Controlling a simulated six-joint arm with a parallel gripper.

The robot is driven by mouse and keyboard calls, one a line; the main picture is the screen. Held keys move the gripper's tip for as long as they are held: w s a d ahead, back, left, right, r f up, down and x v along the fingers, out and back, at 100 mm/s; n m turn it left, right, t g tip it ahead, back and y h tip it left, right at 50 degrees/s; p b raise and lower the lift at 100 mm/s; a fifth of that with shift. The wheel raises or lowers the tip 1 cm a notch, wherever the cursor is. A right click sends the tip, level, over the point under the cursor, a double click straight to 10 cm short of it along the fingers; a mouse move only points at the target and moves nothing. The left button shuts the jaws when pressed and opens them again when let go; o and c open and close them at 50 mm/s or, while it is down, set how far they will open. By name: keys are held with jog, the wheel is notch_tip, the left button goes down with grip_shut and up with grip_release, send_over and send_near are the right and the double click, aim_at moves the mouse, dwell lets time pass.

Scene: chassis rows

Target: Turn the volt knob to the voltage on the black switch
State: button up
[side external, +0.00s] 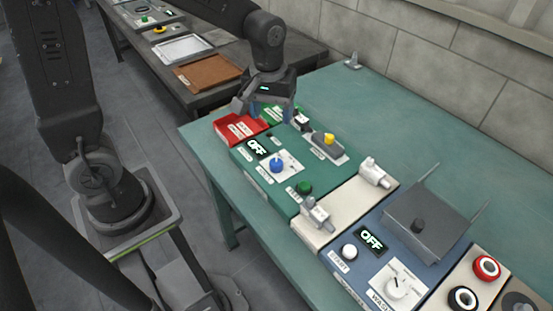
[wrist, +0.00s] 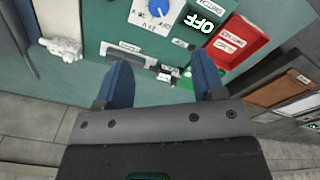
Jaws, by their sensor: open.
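A blue knob (side external: 277,164) sits on a white dial plate on the green chassis (side external: 262,184); it also shows at the top of the wrist view (wrist: 159,8). The lettering around it is too small to read surely. A small black and white switch piece (side external: 301,118) with labels lies at the far end of the chassis; dark and white labelled pieces (wrist: 165,72) show between my fingers in the wrist view. I cannot read a voltage on them. My gripper (side external: 265,108) is open and empty above the chassis's far end, beyond the knob.
A red tray (side external: 238,128) and a lit OFF display (side external: 258,148) adjoin the knob. A blue chassis (side external: 345,262) is in front.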

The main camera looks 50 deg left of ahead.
aim_at(277, 161)
jog(key=shift+n+g, duration=0.3)
jog(key=shift+n, duration=0.1)
jog(key=f, duration=0.5)
jog(key=w+f, duration=0.1)
jog(key=f, duration=1)
jog(key=shift+w, duration=0.15)
jog(key=c, duration=0.9)
